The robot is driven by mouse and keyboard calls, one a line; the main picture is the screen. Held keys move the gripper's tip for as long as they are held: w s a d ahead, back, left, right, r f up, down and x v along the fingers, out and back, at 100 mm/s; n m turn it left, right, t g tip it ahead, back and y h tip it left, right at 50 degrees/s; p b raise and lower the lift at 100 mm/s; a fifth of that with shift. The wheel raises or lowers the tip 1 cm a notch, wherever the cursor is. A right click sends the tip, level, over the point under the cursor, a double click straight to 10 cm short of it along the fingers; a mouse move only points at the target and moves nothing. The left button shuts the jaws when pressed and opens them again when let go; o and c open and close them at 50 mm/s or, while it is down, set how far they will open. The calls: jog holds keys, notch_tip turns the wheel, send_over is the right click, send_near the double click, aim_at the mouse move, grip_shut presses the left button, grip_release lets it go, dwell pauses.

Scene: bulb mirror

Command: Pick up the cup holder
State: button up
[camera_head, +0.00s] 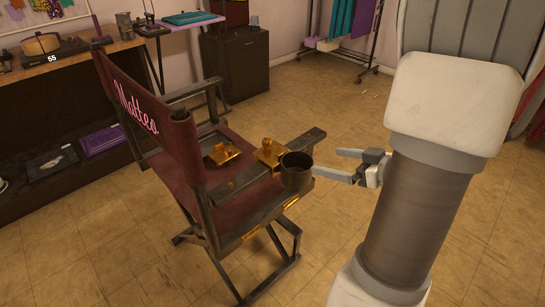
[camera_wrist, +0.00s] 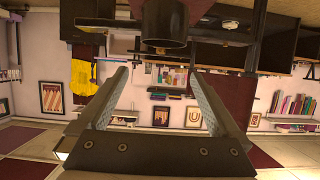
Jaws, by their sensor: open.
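The dark round cup holder (camera_head: 296,172) sits at the front end of the armrest of a director's chair (camera_head: 150,121) with a maroon back marked "Matteo". My gripper (camera_head: 328,163) is open and empty, just right of the cup holder, its fingers pointing towards it. The wrist view is upside down. There the cup holder (camera_wrist: 166,26) shows at the top centre, beyond the open fingertips (camera_wrist: 157,72). The fingers are apart from it in the picture, and I cannot tell the exact gap.
Golden metal pieces (camera_head: 268,153) lie on the chair by the armrest. A workbench (camera_head: 75,70) stands at the left and a dark cabinet (camera_head: 240,65) behind. A clothes rack (camera_head: 345,45) is at the back. The tiled floor (camera_head: 340,110) behind my gripper is mostly clear.

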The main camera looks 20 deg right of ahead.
jog(key=b, duration=0.4)
send_near(286, 155)
jog(key=x, duration=0.5)
jog(key=shift+w+d+r, duration=0.1)
jog(key=shift+w+r, duration=0.1)
jog(key=shift+w, duration=0.25)
jog(key=b+x, duration=0.1)
jog(key=x, duration=0.3)
jog(key=shift+a+f+b, duration=0.2)
jog(key=shift+a+b, duration=0.1)
jog(key=shift+b, duration=0.1)
jog(key=shift+w+a, duration=0.1)
jog(key=shift+w, duration=0.35)
jog(key=shift+s+f, duration=0.1)
jog(key=c, duration=1.6)
jog(key=shift+s+f, duration=0.1)
jog(key=shift+f, duration=0.15)
jog(key=shift+r, duration=0.1)
